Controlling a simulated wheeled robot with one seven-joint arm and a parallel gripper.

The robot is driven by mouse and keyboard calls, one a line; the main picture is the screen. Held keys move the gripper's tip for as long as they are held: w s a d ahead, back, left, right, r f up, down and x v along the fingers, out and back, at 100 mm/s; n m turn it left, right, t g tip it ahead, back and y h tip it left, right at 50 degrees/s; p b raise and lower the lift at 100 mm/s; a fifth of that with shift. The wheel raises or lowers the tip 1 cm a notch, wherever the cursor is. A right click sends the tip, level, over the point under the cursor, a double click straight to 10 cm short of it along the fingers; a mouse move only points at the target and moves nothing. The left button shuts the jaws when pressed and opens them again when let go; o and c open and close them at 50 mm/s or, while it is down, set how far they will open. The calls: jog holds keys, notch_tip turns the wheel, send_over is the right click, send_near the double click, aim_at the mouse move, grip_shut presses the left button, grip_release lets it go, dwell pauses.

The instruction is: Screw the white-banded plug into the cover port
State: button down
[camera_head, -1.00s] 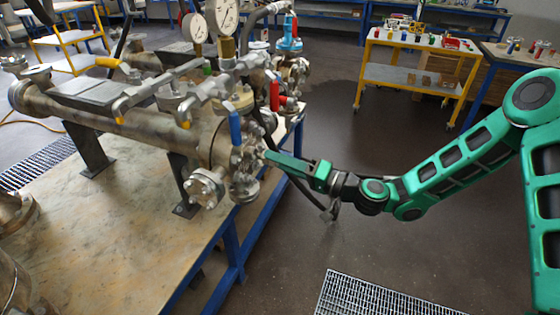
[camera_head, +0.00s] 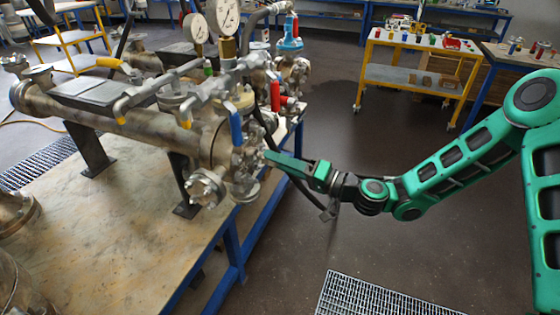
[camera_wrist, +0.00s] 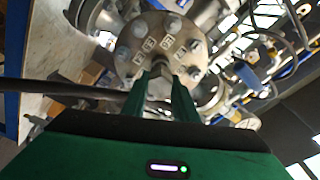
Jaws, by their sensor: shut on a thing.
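The round bolted cover (camera_wrist: 128,48) faces me in the wrist view, with several bolts and small white labels on it. In the head view it is at the near end of the horizontal vessel (camera_head: 150,118), partly covered by pipework. My gripper (camera_wrist: 160,72) points at the middle of the cover, its fingers close together on a small grey metal piece (camera_wrist: 161,66), likely the plug. The piece is at the cover's centre; how deep it sits is hidden by the fingers, and I make out no white band. The head view shows my gripper (camera_head: 268,156) right at the cover.
A blue lever handle (camera_head: 236,128) and a red one (camera_head: 275,95) stand close to the gripper. Pressure gauges (camera_head: 224,17) rise above the vessel. A dark hose (camera_head: 290,178) hangs behind my gripper. The floor is clear up to a yellow cart (camera_head: 410,78).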

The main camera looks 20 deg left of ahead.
jog(key=shift+a, duration=0.85)
jog(key=shift+w, duration=0.1)
